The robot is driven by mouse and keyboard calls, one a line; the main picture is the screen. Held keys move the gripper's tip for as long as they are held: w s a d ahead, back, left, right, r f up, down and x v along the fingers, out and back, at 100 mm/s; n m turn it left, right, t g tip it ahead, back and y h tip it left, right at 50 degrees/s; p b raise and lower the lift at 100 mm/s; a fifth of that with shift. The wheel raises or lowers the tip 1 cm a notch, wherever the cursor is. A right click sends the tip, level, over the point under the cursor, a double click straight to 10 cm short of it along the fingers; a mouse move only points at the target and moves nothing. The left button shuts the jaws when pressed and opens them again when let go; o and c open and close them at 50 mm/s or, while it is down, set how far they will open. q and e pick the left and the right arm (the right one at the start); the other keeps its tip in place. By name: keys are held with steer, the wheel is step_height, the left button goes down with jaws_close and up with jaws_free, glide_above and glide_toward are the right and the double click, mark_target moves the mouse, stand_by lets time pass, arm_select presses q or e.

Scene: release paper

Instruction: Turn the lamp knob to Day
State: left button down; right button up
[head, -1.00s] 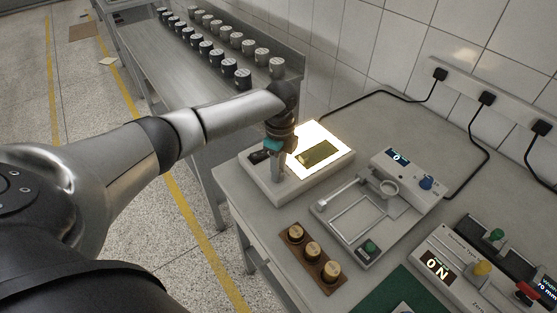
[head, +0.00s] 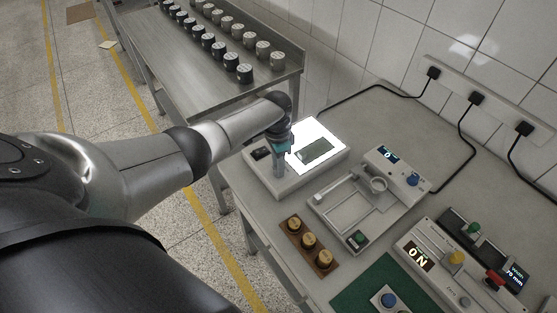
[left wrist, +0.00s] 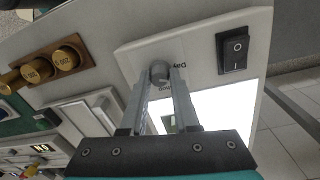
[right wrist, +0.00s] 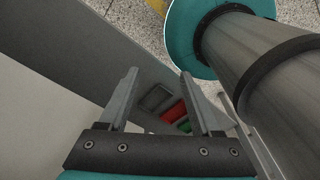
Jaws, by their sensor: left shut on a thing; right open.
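The lamp box (head: 258,179) stands at the back left of the bench, its panel (head: 331,134) lit white. A dark green rectangular piece (head: 314,150) lies on the panel. My left gripper (head: 279,172) reaches down at the box's front side. In the left wrist view its fingers (left wrist: 160,80) are shut on the round grey lamp knob (left wrist: 159,70). The knob's pointer cannot be made out. My right gripper (right wrist: 158,76) is open and empty, away from the lamp box.
A black rocker switch (left wrist: 234,49) sits on the lamp box near the knob. A wooden block with several brass weights (head: 309,241) lies in front. A grey side table (head: 190,75) holds rows of tins.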

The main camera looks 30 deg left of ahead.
arm_select(q)
steer(key=shift+n+p, duration=0.85)
steer(key=shift+n, duration=1.15)
steer(key=c, duration=0.7)
jaws_free()
steer(key=shift+o, duration=0.2)
steer(key=shift+r, duration=0.15)
steer(key=shift+r+p, duration=0.3)
step_height(320, 180, up, 14)
steer(key=p, duration=0.3)
steer(key=shift+a+r, duration=0.2)
steer(key=shift+a, duration=0.15)
